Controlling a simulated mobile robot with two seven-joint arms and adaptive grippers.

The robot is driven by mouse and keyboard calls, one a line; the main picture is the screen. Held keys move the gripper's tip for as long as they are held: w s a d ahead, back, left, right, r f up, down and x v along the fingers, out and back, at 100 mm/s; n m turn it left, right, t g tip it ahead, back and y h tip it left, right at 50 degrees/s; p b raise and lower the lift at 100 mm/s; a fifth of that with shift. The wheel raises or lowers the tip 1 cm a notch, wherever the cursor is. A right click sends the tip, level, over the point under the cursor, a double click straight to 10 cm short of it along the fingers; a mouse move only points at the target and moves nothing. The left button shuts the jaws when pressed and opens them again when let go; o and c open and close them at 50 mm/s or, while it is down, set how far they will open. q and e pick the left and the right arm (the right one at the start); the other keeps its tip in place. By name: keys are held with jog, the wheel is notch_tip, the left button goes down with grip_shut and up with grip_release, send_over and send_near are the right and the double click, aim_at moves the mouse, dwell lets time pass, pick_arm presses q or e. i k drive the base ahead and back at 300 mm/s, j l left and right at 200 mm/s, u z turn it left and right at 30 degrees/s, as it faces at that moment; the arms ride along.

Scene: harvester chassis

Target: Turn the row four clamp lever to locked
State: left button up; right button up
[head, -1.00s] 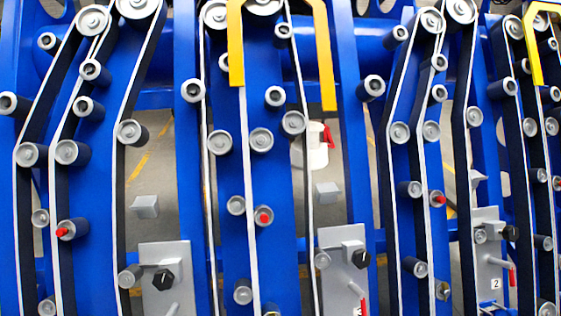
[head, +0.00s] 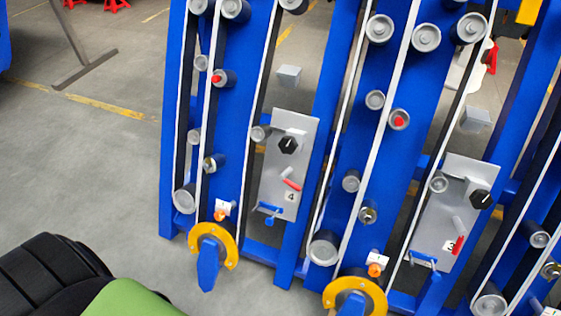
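The row four panel (head: 276,180) is a grey plate marked "4" on the left blue row unit, near the middle of the head view. A small lever with a red grip (head: 291,184) sits just above the "4" label; the grip slopes down to the right. A black knob (head: 289,145) with a white mark is above it. A small blue handle (head: 268,209) is at the plate's lower edge. I cannot tell from its look whether the red lever is locked. Neither of my grippers is in view.
The row three panel (head: 437,215), with its own red lever (head: 458,244), is to the right. Yellow-rimmed blue parts (head: 212,248) stick out below the rows. Open grey floor (head: 95,160) lies left. A black ribbed shape (head: 60,280) and a green surface (head: 130,300) fill the bottom left corner.

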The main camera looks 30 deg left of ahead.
aim_at(283, 177)
jog(key=u, duration=0.75)
jog(key=i+j+z, duration=0.1)
jog(key=j+z, duration=0.15)
jog(key=i+j+z, duration=0.1)
jog(key=j+z, duration=0.15)
